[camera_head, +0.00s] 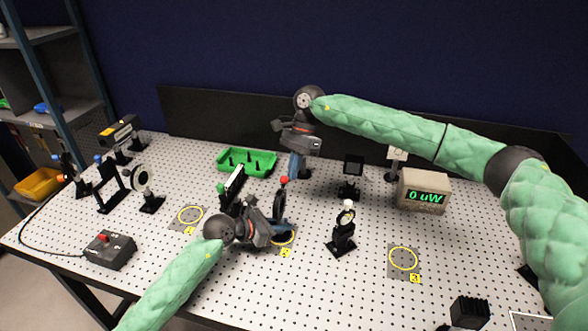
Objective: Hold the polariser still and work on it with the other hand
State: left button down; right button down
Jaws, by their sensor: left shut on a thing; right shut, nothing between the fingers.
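A dark upright mount with a red knob on top, which looks like the polariser (280,198), stands at the yellow ring marked 2 (290,241) near the middle of the board. My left gripper (283,228) reaches in from the left and is shut on the lower part of this mount. The gripper hides most of the mount's base. My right gripper (294,172) points down behind and slightly right of the red knob. It is shut and empty, apart from the mount.
Ring 3 (403,258) is empty.

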jog(key=shift+s+a+r+t, duration=0.15)
jog(key=shift+s+r+t, duration=0.25)
jog(key=shift+r+t, duration=0.1)
pick_arm(q)
jog(key=shift+r, duration=0.1)
pick_arm(e)
jog(key=s+a+t+h, duration=0.1)
jog(key=s+a+t, duration=0.1)
jog(key=s, duration=0.5)
jog(key=s+a+t+h, duration=0.1)
jog(key=s+a+t, duration=0.1)
jog(key=s+t, duration=0.2)
jog(key=shift+s+a+n, duration=0.2)
jog(key=shift+s+n, duration=0.1)
jog(key=shift+s, duration=1.1)
jog(key=shift+f, duration=0.1)
